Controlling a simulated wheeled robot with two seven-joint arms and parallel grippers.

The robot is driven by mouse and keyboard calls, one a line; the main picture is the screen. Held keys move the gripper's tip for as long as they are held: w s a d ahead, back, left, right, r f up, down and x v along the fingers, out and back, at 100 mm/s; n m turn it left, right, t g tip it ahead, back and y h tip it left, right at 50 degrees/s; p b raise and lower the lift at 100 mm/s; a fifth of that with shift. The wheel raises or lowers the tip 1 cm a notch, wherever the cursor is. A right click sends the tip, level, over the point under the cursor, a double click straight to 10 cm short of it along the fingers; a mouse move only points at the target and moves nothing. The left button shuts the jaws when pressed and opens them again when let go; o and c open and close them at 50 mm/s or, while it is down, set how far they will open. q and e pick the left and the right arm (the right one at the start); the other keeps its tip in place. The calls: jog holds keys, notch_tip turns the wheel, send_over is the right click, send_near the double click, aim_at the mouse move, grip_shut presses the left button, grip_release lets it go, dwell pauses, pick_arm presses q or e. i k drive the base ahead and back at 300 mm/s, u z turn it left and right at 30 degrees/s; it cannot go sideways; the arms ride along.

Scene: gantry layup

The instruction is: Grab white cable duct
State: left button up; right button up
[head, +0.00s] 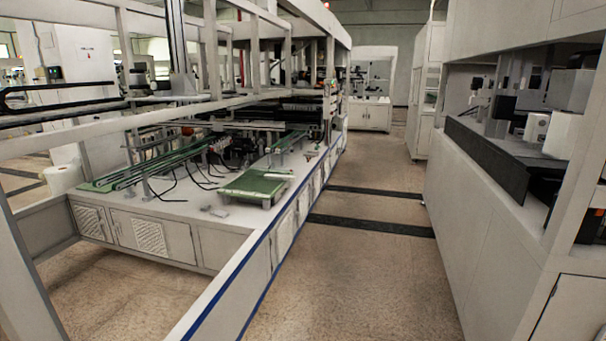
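I cannot make out a white cable duct for certain. Small pale pieces (214,211) lie on the white machine deck (185,208), left of the green board (253,187); they are too small to identify. Neither of my grippers is in view.
A white frame rail (110,128) crosses the left side above the deck. Black cables and green rails (135,172) fill the deck's middle. A tall white machine (490,205) stands on the right. The speckled floor aisle (365,255) between the machines is clear, with dark strips across it.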

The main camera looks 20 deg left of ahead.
aim_at(267, 176)
jog(key=u, duration=0.2)
jog(key=i, duration=2.2)
jog(key=u, duration=0.95)
jog(key=i, duration=0.5)
jog(key=z, duration=0.95)
jog(key=i, duration=5.95)
jog(key=u, duration=1.15)
